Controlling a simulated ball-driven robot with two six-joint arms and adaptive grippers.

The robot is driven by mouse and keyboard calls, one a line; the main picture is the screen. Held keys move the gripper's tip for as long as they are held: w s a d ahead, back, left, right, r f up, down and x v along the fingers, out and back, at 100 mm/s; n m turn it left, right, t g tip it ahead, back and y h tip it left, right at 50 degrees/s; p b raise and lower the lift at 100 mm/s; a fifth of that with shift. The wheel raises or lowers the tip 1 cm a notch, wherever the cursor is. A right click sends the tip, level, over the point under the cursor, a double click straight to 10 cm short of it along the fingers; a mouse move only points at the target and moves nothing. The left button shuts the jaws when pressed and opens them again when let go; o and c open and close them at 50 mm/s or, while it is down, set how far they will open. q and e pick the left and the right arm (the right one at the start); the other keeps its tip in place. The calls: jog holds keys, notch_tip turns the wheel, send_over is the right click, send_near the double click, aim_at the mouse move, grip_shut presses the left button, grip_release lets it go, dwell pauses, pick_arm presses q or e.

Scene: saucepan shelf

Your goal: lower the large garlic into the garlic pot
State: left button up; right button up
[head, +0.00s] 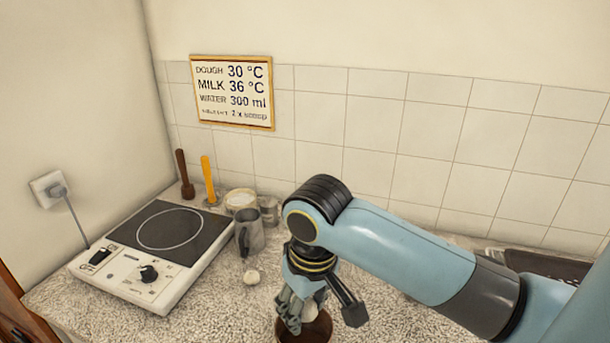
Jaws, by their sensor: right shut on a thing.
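My right gripper (302,308) points down over a brown round pot (322,328) at the bottom centre of the head view. It is shut on a pale bulb, the large garlic (313,308), which is partly hidden by the fingers. The garlic shows at or just above the pot's opening; I cannot tell whether it touches the pot. Most of the pot's inside is hidden by the gripper. A smaller whitish bulb (251,277) lies on the counter to the left. My left gripper is not in view.
A hot plate (150,255) stands on the speckled counter at left. A grey metal jug (249,236), a tin (268,211) and a white-topped container (240,200) stand behind the small bulb. Brown (185,176) and orange (208,178) handled tools stand near the wall.

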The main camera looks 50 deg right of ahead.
aim_at(309, 311)
jog(key=shift+f+b, duration=1.25)
jog(key=shift+f, duration=2.2)
jog(key=o, duration=1.2)
jog(key=shift+r, duration=0.1)
jog(key=shift+r, duration=0.2)
jog(key=r, duration=0.3)
jog(key=s+r, duration=0.1)
jog(key=r, duration=0.7)
jog(key=shift+s+a+r, duration=0.15)
jog(key=shift+s, duration=0.05)
jog(key=shift+s+a, duration=0.1)
